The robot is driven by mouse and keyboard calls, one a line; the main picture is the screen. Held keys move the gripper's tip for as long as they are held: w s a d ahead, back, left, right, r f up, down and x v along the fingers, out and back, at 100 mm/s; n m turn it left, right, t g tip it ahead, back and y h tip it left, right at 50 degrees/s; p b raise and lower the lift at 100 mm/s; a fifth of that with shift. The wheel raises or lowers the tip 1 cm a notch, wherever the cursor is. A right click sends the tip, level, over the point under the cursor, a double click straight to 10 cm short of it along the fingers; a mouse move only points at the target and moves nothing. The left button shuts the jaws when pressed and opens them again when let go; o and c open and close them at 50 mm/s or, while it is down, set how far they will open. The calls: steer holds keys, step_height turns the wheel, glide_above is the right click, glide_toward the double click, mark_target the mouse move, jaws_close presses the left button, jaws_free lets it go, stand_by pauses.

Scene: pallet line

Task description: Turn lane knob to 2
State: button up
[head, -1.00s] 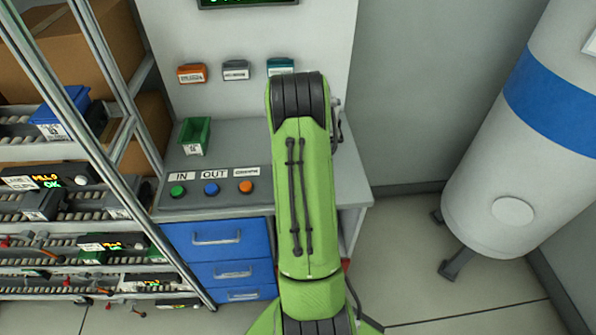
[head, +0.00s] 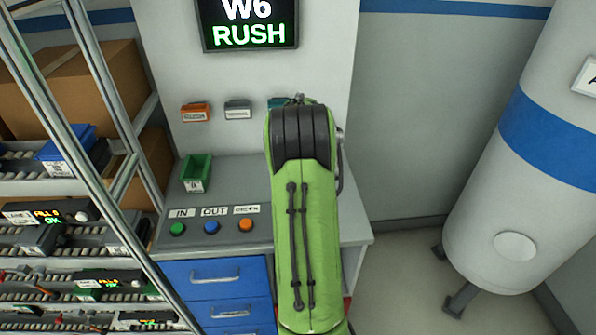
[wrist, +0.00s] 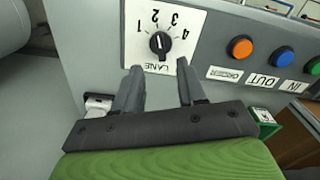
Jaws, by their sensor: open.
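The lane knob (wrist: 160,43) is a black round dial on a white plate (wrist: 136,52) in the wrist view. Numbers 1 to 4 are arranged around it and the word LANE is on the plate, upside down in this view. A pale mark shows on the knob, but I cannot tell for certain which number it points to. My gripper (wrist: 159,68) is open and empty, its two fingers spread just short of the knob and apart from it. In the head view my green arm hides the knob and gripper.
Orange (head: 246,224), blue (head: 211,227) and green (head: 177,229) buttons sit on the desk panel. A green bin (head: 196,172) stands behind them. A screen (head: 247,22) reads W6 RUSH. A roller rack (head: 110,120) stands left and a white tank (head: 530,170) right.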

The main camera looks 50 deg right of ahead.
step_height(320, 180, up, 7)
steer(key=shift+p, duration=0.35)
